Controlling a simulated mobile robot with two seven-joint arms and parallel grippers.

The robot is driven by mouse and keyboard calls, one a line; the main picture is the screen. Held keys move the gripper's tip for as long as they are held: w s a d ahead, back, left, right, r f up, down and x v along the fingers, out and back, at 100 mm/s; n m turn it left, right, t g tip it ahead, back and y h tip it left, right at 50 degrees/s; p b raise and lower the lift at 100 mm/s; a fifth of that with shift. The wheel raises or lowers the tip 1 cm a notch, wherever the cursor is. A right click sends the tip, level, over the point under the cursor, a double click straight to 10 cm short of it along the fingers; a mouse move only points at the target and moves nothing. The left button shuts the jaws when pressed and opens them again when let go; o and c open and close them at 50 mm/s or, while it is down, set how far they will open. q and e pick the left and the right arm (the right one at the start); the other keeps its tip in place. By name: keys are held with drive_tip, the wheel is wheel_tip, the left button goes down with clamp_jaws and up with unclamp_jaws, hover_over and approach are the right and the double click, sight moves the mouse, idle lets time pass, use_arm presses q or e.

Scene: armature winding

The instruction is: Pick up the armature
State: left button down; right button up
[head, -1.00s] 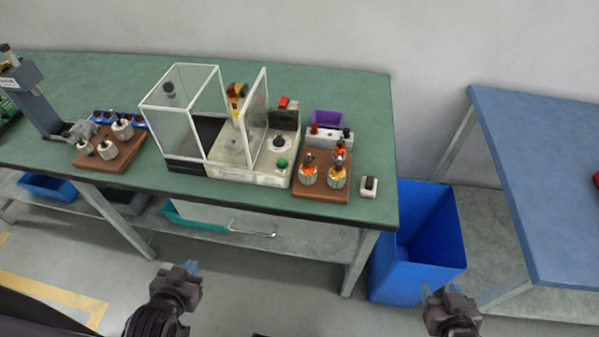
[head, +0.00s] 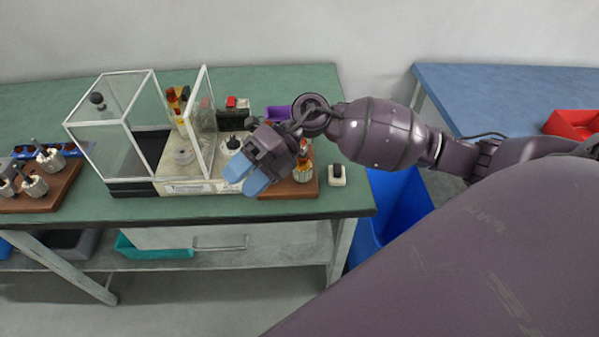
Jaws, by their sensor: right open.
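Pale armatures stand on a wooden board (head: 62,189) at the left; one armature (head: 35,187) is at its front and another armature (head: 51,158) behind it. A copper-wound armature (head: 303,168) stands on a second wooden board (head: 289,187) at the right of the machine. My right gripper (head: 245,176) is open, with blue fingertips and nothing seen between them. It hangs over the machine's front right part and the right board's left edge, left of the copper-wound armature. It hides much of that board and what else stands there. My left gripper is out of view.
The winding machine (head: 172,188) with a clear, white-framed guard (head: 126,118) stands mid-table. A small white switch box (head: 337,179) sits right of the right board. A purple bin (head: 278,113) is behind it. A blue bin (head: 398,205) stands beside the green table (head: 318,80).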

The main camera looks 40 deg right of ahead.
drive_tip(key=w+d+f+n+h+b, duration=0.2)
drive_tip(key=w+d+h, duration=0.2)
drive_tip(key=d+h, duration=0.55)
drive_tip(key=t+h, duration=0.1)
drive_tip(key=h, duration=0.3)
approach(303, 154)
drive_tip(key=shift+w+d+f+m+b, duration=0.25)
drive_tip(key=shift+w+f+m+b, duration=0.1)
drive_tip(key=shift+w, duration=0.25)
drive_tip(key=shift+d+f, duration=0.1)
wheel_tip(303, 154, down, 4)
drive_tip(key=shift+f, duration=0.25)
drive_tip(key=shift+s+f, duration=0.15)
drive_tip(key=shift+f, duration=0.55)
drive_tip(key=f, duration=0.2)
drive_tip(key=f+b, duration=0.1)
drive_tip(key=shift+s+f, duration=0.2)
drive_tip(key=shift+s, duration=0.05)
drive_tip(key=shift+f, duration=0.5)
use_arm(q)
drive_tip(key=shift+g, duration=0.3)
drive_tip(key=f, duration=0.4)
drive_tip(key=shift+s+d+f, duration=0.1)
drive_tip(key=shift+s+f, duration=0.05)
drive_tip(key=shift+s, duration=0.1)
